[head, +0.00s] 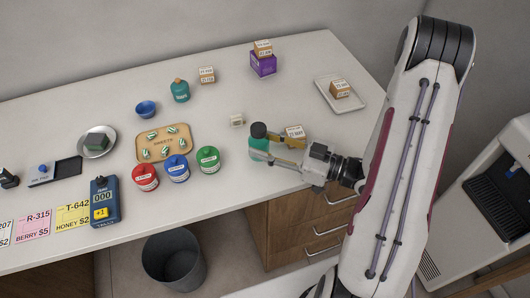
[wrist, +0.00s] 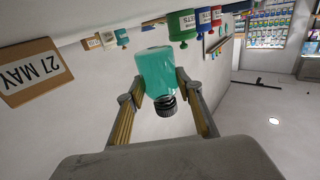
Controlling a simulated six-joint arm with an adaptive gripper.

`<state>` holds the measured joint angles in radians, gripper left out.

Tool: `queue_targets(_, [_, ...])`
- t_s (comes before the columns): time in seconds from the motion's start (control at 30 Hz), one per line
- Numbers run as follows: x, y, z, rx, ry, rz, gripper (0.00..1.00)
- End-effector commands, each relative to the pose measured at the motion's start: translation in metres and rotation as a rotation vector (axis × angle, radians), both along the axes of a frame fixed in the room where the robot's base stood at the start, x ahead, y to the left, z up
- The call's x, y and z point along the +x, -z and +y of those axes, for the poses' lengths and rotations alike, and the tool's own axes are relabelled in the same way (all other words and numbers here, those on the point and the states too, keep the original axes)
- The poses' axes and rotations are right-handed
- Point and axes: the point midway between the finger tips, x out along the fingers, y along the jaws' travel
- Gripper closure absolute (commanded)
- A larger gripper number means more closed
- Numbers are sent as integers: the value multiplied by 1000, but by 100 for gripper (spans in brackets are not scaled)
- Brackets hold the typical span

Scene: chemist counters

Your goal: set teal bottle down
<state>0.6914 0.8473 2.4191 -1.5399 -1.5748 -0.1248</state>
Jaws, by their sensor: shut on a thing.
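A teal bottle (head: 258,144) with a dark cap is upright over the right part of the white counter (head: 215,200), near its front edge. My gripper (head: 268,149) reaches it from the right and is shut on it. A second teal bottle (head: 180,91), with an orange-brown top, stands at the back of the counter.
A box labelled 27 MAY (head: 295,131) stands close behind my gripper. Green (head: 208,160), blue (head: 177,169) and red (head: 145,178) jars stand to the left, by a tan sweets tray (head: 142,157). A small white block (head: 237,120) lies behind the held bottle. A white tray (head: 355,103) is at the right.

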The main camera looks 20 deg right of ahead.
Motion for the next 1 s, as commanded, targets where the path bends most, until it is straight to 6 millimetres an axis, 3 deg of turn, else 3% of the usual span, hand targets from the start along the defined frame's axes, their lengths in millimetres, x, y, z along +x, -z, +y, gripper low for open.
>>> queue_targets(0.27, [0,4,0,1,0,1,83])
queue_targets(0.7, [0,35,0,1,0,1,83])
queue_targets(1.0, [0,38,0,0,0,0,83])
